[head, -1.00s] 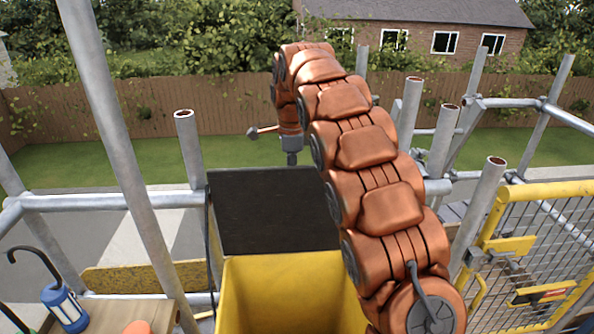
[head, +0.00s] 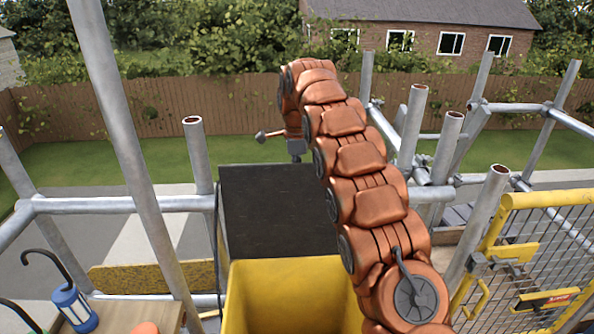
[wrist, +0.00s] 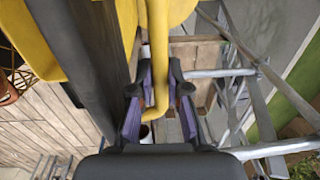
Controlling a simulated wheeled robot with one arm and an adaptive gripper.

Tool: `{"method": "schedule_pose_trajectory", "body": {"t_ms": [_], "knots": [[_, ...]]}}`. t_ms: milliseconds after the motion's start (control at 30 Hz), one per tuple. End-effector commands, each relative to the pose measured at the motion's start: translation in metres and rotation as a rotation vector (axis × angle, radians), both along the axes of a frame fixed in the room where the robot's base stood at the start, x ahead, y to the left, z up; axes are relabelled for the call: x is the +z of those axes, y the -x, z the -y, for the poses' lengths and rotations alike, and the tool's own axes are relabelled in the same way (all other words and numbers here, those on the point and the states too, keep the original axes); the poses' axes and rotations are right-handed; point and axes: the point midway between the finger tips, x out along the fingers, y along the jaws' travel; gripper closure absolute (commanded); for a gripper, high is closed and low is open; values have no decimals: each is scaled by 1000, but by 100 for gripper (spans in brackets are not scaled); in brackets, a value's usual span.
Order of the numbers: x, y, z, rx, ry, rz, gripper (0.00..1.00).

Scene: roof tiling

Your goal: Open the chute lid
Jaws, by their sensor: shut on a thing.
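The chute lid (head: 278,208) is a dark panel behind the yellow chute mouth (head: 290,290) in the head view. It slopes up and away, and the chute's yellow inside shows in front of it. My gripper (head: 296,157) is at the lid's far edge, small and partly hidden there. In the wrist view my gripper (wrist: 160,82) is shut on a yellow bar handle (wrist: 157,35), which passes between its purple-sided fingers. The lid's dark panel (wrist: 85,60) runs along the left of the handle.
Scaffold poles (head: 134,160) stand left and right of the chute. A yellow mesh gate (head: 540,260) is at the right. Grass and a fence lie beyond.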

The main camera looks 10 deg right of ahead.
Motion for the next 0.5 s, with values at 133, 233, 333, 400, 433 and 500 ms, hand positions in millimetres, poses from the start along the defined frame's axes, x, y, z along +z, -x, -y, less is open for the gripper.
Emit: {"method": "schedule_pose_trajectory", "body": {"t_ms": [133,233,333,400,433,500], "knots": [[4,-8,2,-4,0,31,100],[4,-8,2,-4,0,33,100],[5,-8,2,-4,-1,34,72],[4,-7,2,-3,-1,30,65],[4,-7,2,-3,-1,29,62],[4,-6,2,-3,0,26,59]]}}
